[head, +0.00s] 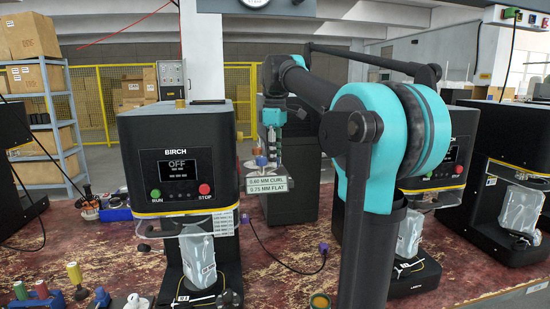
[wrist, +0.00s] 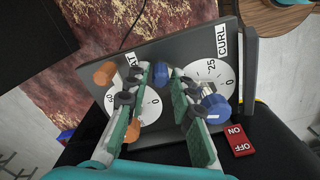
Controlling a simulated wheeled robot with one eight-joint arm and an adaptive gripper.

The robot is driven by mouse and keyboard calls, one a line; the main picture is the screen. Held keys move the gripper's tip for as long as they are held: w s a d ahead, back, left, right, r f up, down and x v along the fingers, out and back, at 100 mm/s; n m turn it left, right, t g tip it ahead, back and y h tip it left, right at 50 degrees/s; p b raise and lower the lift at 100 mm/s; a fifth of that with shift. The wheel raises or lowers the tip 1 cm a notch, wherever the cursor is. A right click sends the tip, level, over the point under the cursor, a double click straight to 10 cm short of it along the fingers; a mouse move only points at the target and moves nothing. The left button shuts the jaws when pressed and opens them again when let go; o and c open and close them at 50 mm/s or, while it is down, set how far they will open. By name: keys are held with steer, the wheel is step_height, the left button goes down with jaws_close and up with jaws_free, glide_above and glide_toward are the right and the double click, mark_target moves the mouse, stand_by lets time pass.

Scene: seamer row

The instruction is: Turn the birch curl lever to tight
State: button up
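In the wrist view, a dark panel (wrist: 190,45) carries two white dials. The curl dial (wrist: 228,74), under the CURL label (wrist: 222,40), has blue-ended parts: a blue knob (wrist: 160,72) and a larger blue knob (wrist: 214,108) at its lower side. The other dial (wrist: 151,107) has orange knobs (wrist: 104,73); its label is mostly hidden by a finger. My gripper (wrist: 160,82) is open, its green pads on either side of the first blue knob; I cannot tell whether they touch it. In the head view, the black BIRCH seamer (head: 180,150) reads OFF.
A red OFF/ON switch (wrist: 241,139) sits beside the panel. A clear pouch (head: 198,258) stands at the BIRCH machine's front. Another seamer (head: 500,175) is at right. Coloured-handled tools (head: 75,275) lie front left.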

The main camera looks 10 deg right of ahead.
jaws_close()
steer(key=shift+s+d+m, duration=0.5)
steer(key=shift+s+m, duration=0.1)
steer(key=shift+m, duration=0.6)
steer(key=shift+s+d+m, duration=0.35)
steer(key=shift+s+m, duration=0.3)
steer(key=shift+m, duration=0.55)
steer(key=shift+s+d+m, duration=0.15)
steer(key=shift+s+m, duration=0.5)
steer(key=shift+m, duration=0.45)
steer(key=shift+s+d+m, duration=0.15)
steer(key=shift+s+m, duration=0.5)
steer(key=shift+m, duration=0.45)
steer(key=shift+o, duration=2.1)
jaws_free()
